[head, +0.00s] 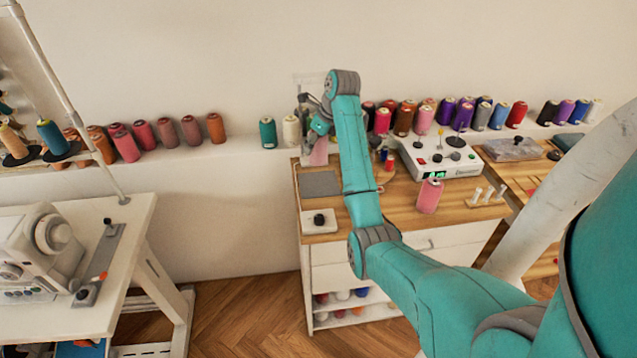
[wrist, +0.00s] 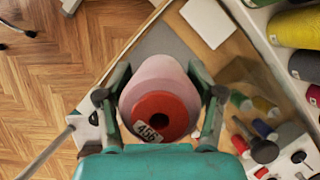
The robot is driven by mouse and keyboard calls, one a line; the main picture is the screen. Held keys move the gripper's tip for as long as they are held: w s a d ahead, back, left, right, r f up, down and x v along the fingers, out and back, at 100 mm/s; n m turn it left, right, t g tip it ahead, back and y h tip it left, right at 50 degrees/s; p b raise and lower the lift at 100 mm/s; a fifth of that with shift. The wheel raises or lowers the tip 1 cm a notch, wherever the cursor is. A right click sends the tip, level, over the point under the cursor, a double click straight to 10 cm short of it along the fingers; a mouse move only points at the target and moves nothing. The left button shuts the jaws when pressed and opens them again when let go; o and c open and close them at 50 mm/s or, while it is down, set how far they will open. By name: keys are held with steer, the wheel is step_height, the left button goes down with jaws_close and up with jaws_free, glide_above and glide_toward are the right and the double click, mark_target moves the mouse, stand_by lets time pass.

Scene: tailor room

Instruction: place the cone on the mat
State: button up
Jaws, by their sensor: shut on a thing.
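My gripper (head: 317,130) is shut on a pink thread cone (head: 319,153), above the back left of the wooden worktop. In the wrist view the cone (wrist: 160,77) is upright between the two fingers, its red end with a number label facing the camera. The grey mat (head: 320,185) lies flat at the worktop's left side. In the wrist view part of the mat (wrist: 163,42) shows beyond the cone, and the cone hides the rest. I cannot tell how high the cone is above the worktop.
A white box with a black knob (head: 319,220) sits in front of the mat. Another pink cone (head: 430,197) stands on the worktop to the right, near a white control unit (head: 440,157). Several thread cones line the wall ledge (head: 240,150). Small spools (wrist: 240,101) lie right of my gripper.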

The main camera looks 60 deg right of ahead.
steer(key=shift+s+d+f, duration=0.15)
steer(key=shift+f, duration=0.05)
step_height(320, 180, down, 9)
steer(key=shift+f, duration=0.2)
stand_by(0.4)
steer(key=o, duration=1.3)
steer(key=shift+o, duration=0.2)
